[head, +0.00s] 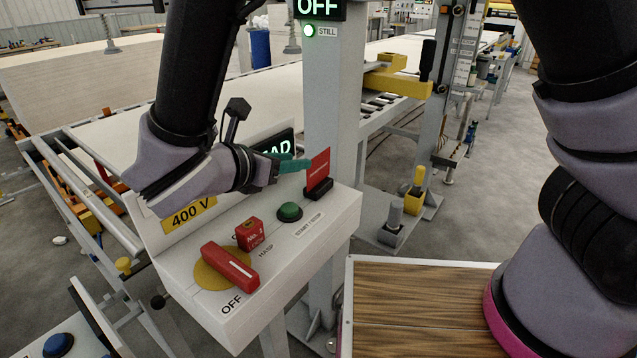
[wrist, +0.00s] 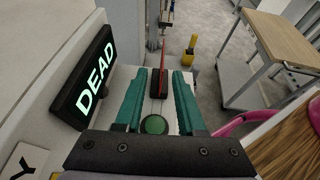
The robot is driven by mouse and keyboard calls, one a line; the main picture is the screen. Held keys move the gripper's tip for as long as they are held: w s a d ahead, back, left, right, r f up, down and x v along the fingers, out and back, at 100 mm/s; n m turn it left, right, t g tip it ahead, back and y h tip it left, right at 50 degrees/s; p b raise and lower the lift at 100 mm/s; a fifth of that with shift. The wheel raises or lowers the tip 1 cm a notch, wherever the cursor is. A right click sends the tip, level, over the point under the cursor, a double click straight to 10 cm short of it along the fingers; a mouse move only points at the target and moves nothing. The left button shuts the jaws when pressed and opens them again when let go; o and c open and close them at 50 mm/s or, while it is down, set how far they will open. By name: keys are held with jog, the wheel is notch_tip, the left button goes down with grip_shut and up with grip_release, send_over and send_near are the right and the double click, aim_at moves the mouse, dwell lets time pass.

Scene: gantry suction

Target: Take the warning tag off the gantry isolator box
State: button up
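The warning tag (head: 319,167) is a thin red plate standing upright in a black holder (head: 318,188) on the top panel of the gantry isolator box (head: 335,215). In the wrist view the tag (wrist: 164,48) shows nearly edge-on, above the black holder (wrist: 159,90). My gripper (head: 300,165) is open, with teal fingers reaching from the left to the tag's near edge in the head view. In the wrist view my gripper (wrist: 160,72) has a finger on each side of the tag's line. I cannot tell whether either finger touches it.
On the box are a green button (head: 289,212), a red No. 1 block (head: 250,234) and a red handle (head: 230,266) by OFF. The lit DEAD display (wrist: 93,78) stands close left of my fingers. A grey post (head: 335,100) rises behind.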

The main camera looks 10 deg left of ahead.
send_over(319, 183)
notch_tip(319, 183, down, 3)
jog(key=shift+w+f, duration=0.1)
grip_shut()
dwell(1.5)
